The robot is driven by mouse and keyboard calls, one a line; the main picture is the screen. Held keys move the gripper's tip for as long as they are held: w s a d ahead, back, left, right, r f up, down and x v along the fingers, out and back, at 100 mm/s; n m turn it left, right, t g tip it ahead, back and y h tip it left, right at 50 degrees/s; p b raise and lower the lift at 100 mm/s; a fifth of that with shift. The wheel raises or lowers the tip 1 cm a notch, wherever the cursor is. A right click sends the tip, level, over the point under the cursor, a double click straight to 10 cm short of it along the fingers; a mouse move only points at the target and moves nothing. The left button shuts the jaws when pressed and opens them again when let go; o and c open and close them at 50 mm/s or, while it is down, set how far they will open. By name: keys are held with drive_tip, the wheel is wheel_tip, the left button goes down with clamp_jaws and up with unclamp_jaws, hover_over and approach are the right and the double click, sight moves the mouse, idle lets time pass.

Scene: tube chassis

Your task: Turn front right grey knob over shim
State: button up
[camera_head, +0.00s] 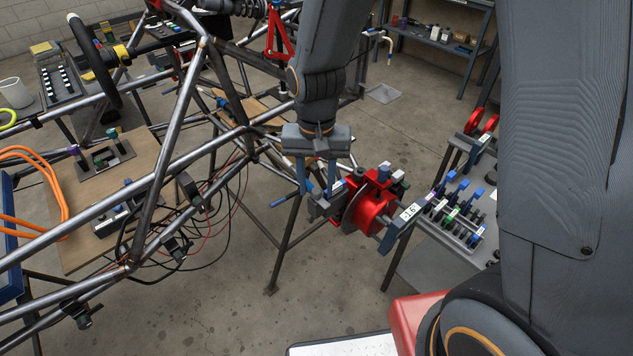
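My gripper (317,185) hangs down near the middle of the view, with two blue fingers apart and nothing seen between them. Just below and to its right is a red hub assembly (373,210) with a disc, at the end of the tube frame. A blue-topped knob (382,173) stands on top of the hub. A small grey part (398,181) shows just right of it; I cannot tell whether it is the grey knob. The shim cannot be made out. The fingertips are left of the hub; contact with the parts there is unclear.
The tube chassis (175,140) fills the left, with loose wires (190,215) hanging inside. A numbered blue-grey bracket (405,222) and a tray of blue-handled parts (455,215) lie right of the hub. My arm covers the far right. Floor (225,300) shows below.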

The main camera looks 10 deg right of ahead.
drive_tip(key=shift+f, duration=0.1)
drive_tip(key=shift+c, duration=0.3)
clamp_jaws()
drive_tip(key=shift+n, duration=0.3)
drive_tip(key=n+p, duration=0.1)
drive_tip(key=n, duration=0.2)
drive_tip(key=shift+n+p, duration=0.3)
drive_tip(key=shift+p, duration=0.05)
drive_tip(key=n+p, duration=0.1)
drive_tip(key=n, duration=0.3)
drive_tip(key=shift+a+n, duration=0.1)
drive_tip(key=shift+n, duration=0.2)
drive_tip(key=n+p, duration=0.1)
drive_tip(key=n, duration=0.3)
drive_tip(key=shift+n, duration=0.3)
drive_tip(key=shift+a+n, duration=0.1)
drive_tip(key=shift+n, duration=2.1)
